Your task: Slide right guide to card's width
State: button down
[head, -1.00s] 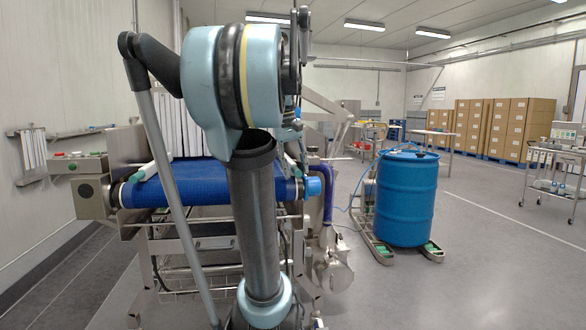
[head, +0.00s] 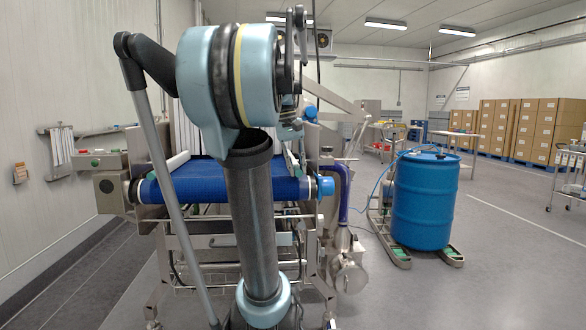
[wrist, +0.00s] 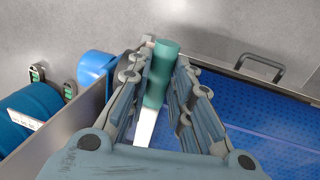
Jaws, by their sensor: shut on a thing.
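In the wrist view my gripper (wrist: 164,68) is shut on the right guide (wrist: 146,124), a white rail with a green rounded end between the fingers. The guide lies along the right side of the blue conveyor belt (wrist: 265,130), beside a steel side wall. In the head view my own arm hides my gripper and most of the right guide. The left guide (head: 178,163), a pale rail, stands at the left side of the belt (head: 215,184). I cannot make out the card.
A blue roller end (head: 326,187) sticks out at the belt's right. A control box with buttons (head: 98,160) is at the left. A handle (wrist: 258,66) shows beyond the belt.

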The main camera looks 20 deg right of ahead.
jog(key=c, duration=1.4)
grip_release()
jog(key=shift+c, duration=0.2)
jog(key=shift+r, duration=0.1)
notch_tip(320, 180, up, 12)
jog(key=a, duration=0.2)
jog(key=shift+w+a+f, duration=0.15)
jog(key=shift+w+f, duration=0.1)
jog(key=shift+w, duration=0.2)
